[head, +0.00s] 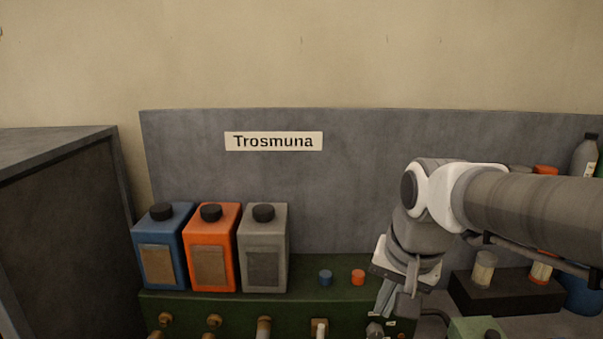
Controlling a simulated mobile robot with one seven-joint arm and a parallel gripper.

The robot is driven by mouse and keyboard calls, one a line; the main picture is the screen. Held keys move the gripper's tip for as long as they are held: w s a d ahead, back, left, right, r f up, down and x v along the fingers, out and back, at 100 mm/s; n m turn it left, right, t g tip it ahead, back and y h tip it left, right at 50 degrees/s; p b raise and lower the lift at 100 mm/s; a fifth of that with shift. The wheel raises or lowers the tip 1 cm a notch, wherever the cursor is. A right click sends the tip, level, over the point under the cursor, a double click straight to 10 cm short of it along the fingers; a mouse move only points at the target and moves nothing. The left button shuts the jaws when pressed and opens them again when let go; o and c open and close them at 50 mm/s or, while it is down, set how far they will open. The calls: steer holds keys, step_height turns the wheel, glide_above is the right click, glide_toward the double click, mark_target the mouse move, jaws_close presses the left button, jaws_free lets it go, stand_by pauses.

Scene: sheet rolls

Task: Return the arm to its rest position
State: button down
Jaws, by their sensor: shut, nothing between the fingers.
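My arm reaches in from the right edge of the head view and bends down at a white and grey wrist. My gripper (383,308) hangs below it, pointing down, in front of the right end of a dark green cabinet (170,302). It is shut, and I see nothing held in it. The fingertips are small and partly lost among the things behind them.
Blue (158,249), orange (211,249) and grey (263,249) canisters stand on the cabinet, left of my gripper. Small blue (326,277) and orange (358,277) caps lie nearer. A dark block (508,296) with jars is at right. A panel labelled "Trosmuna" (273,141) stands behind.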

steer(key=s+d+f+n+t, duration=0.1)
steer(key=s+n, duration=0.3)
steer(key=s, duration=0.6)
steer(key=shift+s+d+n+t+h, duration=0.15)
steer(key=shift+n+t+h, duration=0.15)
steer(key=shift+n+t, duration=0.15)
steer(key=c, duration=1.6)
jaws_free()
